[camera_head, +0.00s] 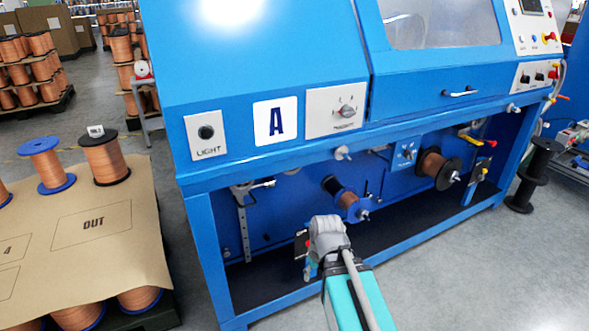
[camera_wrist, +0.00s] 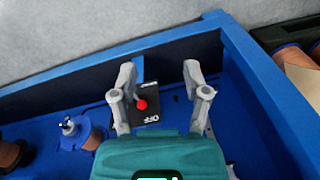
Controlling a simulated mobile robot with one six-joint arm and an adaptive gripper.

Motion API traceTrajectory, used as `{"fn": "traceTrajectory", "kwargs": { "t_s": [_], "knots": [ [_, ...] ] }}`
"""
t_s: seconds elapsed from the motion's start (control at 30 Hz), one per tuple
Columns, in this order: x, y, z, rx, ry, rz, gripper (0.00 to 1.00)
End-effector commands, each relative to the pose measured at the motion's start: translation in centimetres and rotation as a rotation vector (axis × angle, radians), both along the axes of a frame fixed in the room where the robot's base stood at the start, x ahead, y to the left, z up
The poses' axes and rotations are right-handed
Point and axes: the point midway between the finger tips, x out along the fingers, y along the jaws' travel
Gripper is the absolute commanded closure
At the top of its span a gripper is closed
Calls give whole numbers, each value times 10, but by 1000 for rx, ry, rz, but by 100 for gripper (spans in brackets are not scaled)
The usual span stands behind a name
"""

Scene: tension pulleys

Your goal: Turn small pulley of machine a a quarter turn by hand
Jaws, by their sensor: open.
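Machine A is the blue machine (camera_head: 265,60) with the white "A" sign (camera_head: 276,121), and fills the middle of the head view. A small whitish round part (camera_head: 342,153) sits under its front edge; I cannot tell whether it is the small pulley. My gripper is low at the machine's open lower bay, its fingers mostly hidden in the head view. In the wrist view my gripper (camera_wrist: 160,75) is open and empty. A black plate marked OFF with a red-knobbed lever (camera_wrist: 141,103) shows between and beyond the fingers.
A copper spool with blue flanges (camera_head: 346,199) and a black-flanged spool (camera_head: 436,169) are mounted in the bay. The blue frame rail (camera_wrist: 110,75) crosses the wrist view. A spool pallet with a cardboard sheet (camera_head: 95,232) stands left. Grey floor is clear at front right.

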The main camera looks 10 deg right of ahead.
Motion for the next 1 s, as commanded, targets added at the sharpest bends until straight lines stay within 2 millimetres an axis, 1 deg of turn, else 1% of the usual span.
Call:
{"fn": "traceTrajectory", "kwargs": {
  "t_s": [0.1, 0.17, 0.27, 0.4, 0.57, 0.67, 0.77, 0.87, 1.0],
  "knots": [
    [24, 11, -6, 78, -76, 90, 39],
    [37, 18, -7, 125, -130, 148, 39],
    [64, 29, -6, 202, -244, 247, 39],
    [104, 43, 1, 292, -440, 375, 39],
    [149, 49, 16, 344, -687, 481, 39],
    [176, 48, 28, 348, -843, 525, 39],
    [202, 42, 40, 327, -996, 550, 39],
    [226, 31, 53, 285, -1142, 555, 39],
    [257, 10, 69, 194, -1321, 536, 39]
  ]
}}
